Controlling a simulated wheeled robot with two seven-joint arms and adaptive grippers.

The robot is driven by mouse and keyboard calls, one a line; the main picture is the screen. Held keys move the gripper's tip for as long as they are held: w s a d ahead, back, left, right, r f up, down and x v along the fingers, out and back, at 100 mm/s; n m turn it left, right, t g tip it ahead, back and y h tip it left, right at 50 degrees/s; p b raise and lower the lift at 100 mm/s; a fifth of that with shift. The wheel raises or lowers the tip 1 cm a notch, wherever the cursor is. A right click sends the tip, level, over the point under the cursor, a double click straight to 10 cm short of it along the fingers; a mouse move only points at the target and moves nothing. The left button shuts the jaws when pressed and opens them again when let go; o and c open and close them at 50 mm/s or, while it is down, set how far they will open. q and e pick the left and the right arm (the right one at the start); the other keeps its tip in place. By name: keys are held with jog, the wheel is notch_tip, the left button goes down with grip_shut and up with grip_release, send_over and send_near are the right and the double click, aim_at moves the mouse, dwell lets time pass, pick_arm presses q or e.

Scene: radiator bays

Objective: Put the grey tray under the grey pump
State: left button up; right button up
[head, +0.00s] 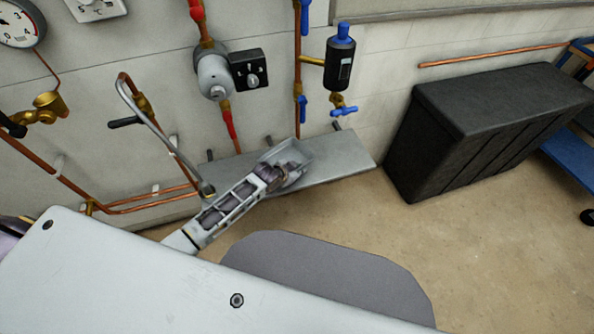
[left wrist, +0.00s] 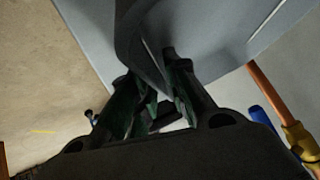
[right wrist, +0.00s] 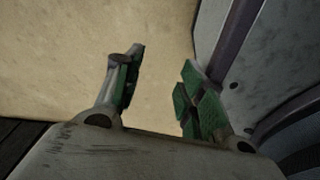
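The grey pump (head: 214,76) is on the wall pipe in the head view, with a black control box at its right. The grey tray (head: 297,151) is below and to the right of the pump, over the grey wall shelf (head: 343,160). My left gripper (head: 289,180) is at the tray's near side. In the left wrist view, the fingers (left wrist: 162,88) are closed around the tray's dark wall (left wrist: 138,42). Whether the tray touches the shelf is unclear. My right gripper (right wrist: 158,92) is open and empty above the floor, outside the head view.
A blue-capped black cylinder (head: 340,62) and blue valves are on pipes right of the pump. A bent grey lever-like bar (head: 150,120) and copper pipes are left of the shelf. A black chest (head: 480,125) stands at the right. The floor before the chest is clear.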

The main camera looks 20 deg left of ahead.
pick_arm(q)
jog(key=shift+o, duration=0.3)
jog(key=shift+r, duration=0.15)
pick_arm(e)
jog(key=shift+w, duration=0.15)
pick_arm(q)
jog(key=shift+s+a+r, duration=0.1)
jog(key=shift+s+r, duration=0.15)
jog(key=shift+s, duration=0.1)
jog(key=shift+s+a+r+p, duration=0.15)
jog(key=shift+s+r+p, duration=0.15)
jog(key=shift+s+r, duration=0.2)
jog(key=p+v, duration=0.1)
jog(key=v, duration=0.8)
jog(key=shift+s+r+p, duration=0.25)
jog(key=shift+p, duration=0.05)
pick_arm(e)
jog(key=shift+g, duration=0.3)
jog(key=s+d, duration=0.1)
jog(key=s, duration=0.2)
jog(key=s+d, duration=0.1)
jog(key=s, duration=0.1)
jog(key=shift+d, duration=0.35)
pick_arm(q)
jog(key=shift+a, duration=0.1)
pick_arm(e)
jog(key=shift+w, duration=0.2)
